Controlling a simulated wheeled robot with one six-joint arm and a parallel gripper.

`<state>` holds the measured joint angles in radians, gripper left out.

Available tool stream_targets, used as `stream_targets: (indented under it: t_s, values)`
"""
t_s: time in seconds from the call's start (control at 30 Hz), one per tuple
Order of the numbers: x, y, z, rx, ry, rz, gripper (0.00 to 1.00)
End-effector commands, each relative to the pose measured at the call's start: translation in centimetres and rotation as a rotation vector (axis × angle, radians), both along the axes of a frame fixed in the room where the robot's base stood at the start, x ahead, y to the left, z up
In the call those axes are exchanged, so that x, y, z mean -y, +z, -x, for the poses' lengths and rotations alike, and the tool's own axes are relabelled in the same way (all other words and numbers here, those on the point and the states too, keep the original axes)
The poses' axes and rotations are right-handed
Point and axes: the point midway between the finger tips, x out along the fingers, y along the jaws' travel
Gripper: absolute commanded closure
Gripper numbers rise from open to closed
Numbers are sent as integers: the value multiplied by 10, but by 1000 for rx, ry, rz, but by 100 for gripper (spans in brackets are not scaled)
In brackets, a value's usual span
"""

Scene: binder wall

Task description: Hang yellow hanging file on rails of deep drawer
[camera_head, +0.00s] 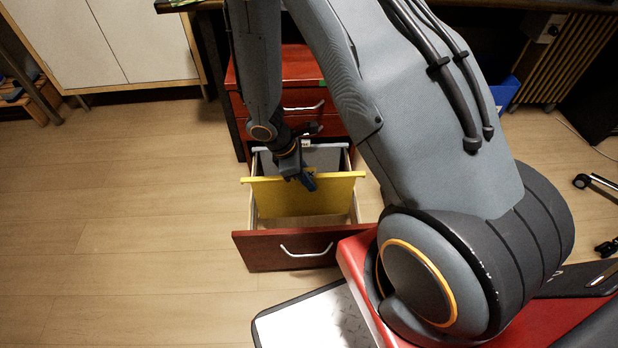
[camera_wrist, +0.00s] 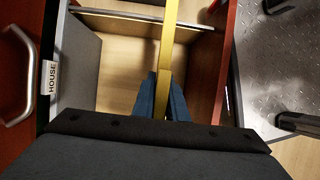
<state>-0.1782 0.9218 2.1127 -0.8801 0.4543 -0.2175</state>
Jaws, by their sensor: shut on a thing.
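The yellow hanging file (camera_head: 270,197) hangs upright across the open deep drawer (camera_head: 285,250), its lower part inside. Its top bar spans both side walls, and its ends reach slightly past them. I cannot tell whether the ends rest on the rails or sit just above. My gripper (camera_head: 307,182) is shut on the middle of the top bar. In the wrist view the blue fingers (camera_wrist: 164,98) pinch the yellow file (camera_wrist: 168,48), seen edge-on. The fingers hide part of the bar.
A grey hanging file (camera_head: 325,157) with a tag reading HOUSE (camera_wrist: 53,78) hangs at the drawer's back. The red cabinet (camera_head: 285,100) stands behind, its upper drawer shut. My red base is close at the drawer's right front. Floor to the left is clear.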

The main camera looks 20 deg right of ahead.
Motion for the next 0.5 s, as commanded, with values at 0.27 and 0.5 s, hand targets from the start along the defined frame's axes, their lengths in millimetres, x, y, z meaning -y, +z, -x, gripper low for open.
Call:
stream_targets:
  t_s: [0.27, 0.5]
  values:
    - [0, -16, 0, -1, 0, 0, 100]
    - [0, -16, 0, 0, 0, 0, 100]
